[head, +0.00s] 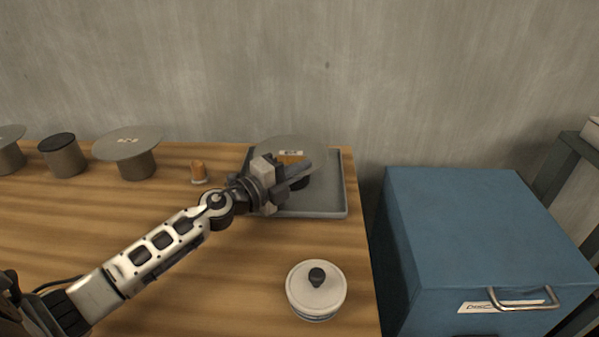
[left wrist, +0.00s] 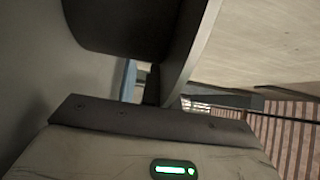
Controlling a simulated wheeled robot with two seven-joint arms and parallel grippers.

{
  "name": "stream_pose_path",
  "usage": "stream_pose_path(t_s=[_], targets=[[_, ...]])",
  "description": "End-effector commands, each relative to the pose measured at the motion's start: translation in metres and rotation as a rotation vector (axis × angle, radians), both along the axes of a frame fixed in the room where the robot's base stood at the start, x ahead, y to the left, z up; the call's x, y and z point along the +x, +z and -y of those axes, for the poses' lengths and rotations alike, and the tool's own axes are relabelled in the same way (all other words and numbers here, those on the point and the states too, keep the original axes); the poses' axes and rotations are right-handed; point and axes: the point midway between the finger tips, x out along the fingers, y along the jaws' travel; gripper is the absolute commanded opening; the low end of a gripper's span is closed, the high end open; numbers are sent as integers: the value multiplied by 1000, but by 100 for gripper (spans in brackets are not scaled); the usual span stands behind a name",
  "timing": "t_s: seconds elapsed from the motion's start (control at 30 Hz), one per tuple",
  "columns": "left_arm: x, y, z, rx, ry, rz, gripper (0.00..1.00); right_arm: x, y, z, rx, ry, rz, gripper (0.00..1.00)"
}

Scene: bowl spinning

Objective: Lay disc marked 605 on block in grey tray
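A thin grey disc (head: 302,145) with a small pale label, too small to read, is above the grey tray (head: 330,208). A dark block (head: 300,183) shows partly beneath it, in the tray. Whether the disc touches the block is hidden. My left gripper (head: 295,174) is at the disc's near side, over the tray, and covers part of both. I cannot tell if its fingers grip the disc. In the left wrist view, dark and grey curved shapes are close to the camera, and the fingers' gap is unclear. My right gripper is out of view.
A disc on a block (head: 128,147), a dark-topped cylinder (head: 64,158) and another disc-topped block (head: 10,150) stand at left. A small orange peg (head: 198,172) stands nearer the tray. A lidded white pot (head: 316,294) sits in front. A blue cabinet (head: 470,220) is at right.

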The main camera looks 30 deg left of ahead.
Motion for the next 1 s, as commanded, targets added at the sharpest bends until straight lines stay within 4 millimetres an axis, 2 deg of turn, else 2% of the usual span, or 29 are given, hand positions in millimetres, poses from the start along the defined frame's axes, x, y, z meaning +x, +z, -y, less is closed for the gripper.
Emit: stream_pose_path(t_s=[0.17,0.27,0.63,0.77,1.0], targets=[[0,-4,0,-1,0,1,0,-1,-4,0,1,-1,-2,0],[0,-3,0,-1,0,0,24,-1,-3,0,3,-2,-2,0],[-1,2,0,0,-1,-1,24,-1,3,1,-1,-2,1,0],[-17,-3,-7,1,0,-4,24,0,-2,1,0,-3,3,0],[-63,-4,-25,1,-2,-6,24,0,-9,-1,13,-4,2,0]])
